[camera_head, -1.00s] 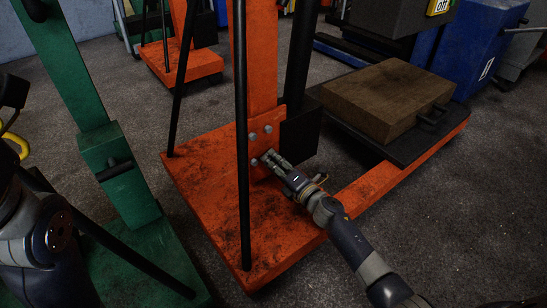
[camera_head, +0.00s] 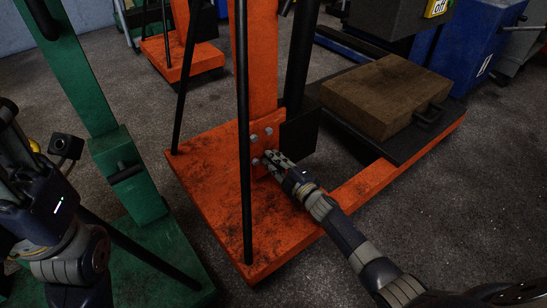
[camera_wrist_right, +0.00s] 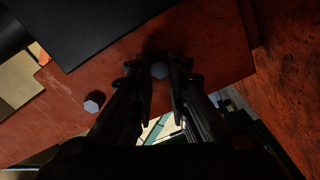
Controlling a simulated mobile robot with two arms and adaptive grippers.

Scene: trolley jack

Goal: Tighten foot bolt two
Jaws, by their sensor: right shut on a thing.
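The orange jack's foot plate (camera_head: 262,168) stands upright at the base of its column and carries several grey hex bolts. Bolt heads show at the upper right (camera_head: 268,131), upper left (camera_head: 253,138) and lower left (camera_head: 255,161). My right gripper (camera_head: 271,157) reaches in from the right and covers the lower right bolt in the head view. In the right wrist view its fingertips (camera_wrist_right: 162,75) are closed around a bolt head (camera_wrist_right: 159,70). Another bolt (camera_wrist_right: 94,102) sits to the left, clear of the fingers. My left gripper (camera_head: 12,125) is at the left edge, away from the bolts, its fingertips unclear.
A thin black strut (camera_head: 243,120) stands just left of the bolts. A green jack (camera_head: 125,170) is at the left, near my left arm. A brown block (camera_head: 385,95) lies on the black platform (camera_head: 345,130) at the right.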

